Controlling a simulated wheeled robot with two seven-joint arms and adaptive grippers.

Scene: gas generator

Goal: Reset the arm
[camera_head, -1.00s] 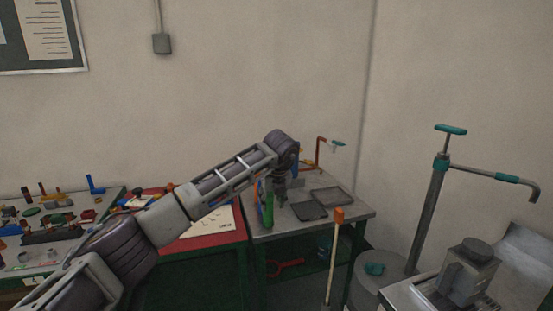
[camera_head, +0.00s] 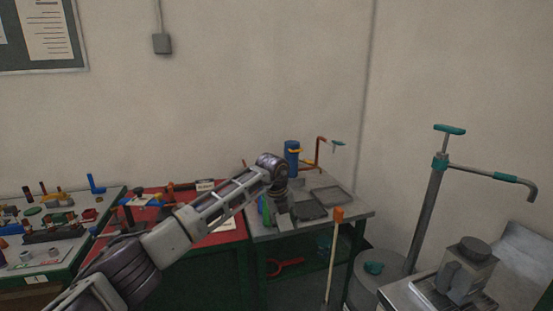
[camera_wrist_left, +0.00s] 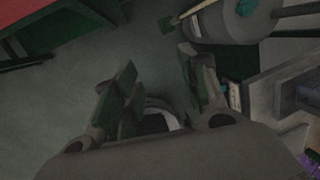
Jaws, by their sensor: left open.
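My left arm comes in from the lower left in the head view. Its wrist is over the grey-topped table (camera_head: 355,208), and my left gripper (camera_head: 283,215) hangs down in front of the table's left part, small and dark there. In the left wrist view my left gripper (camera_wrist_left: 160,82) has its two dark green fingers spread apart, with nothing between them but floor and a pale curved shape low down. My right arm and gripper are not in view.
On the grey table stand a blue cylinder (camera_head: 292,157), a dark tray (camera_head: 333,195) and an orange-brown bent pipe (camera_head: 318,150). A red-topped table (camera_head: 150,192) adjoins it on the left. A hand pump (camera_head: 430,205) stands on a drum (camera_head: 378,291) at right.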

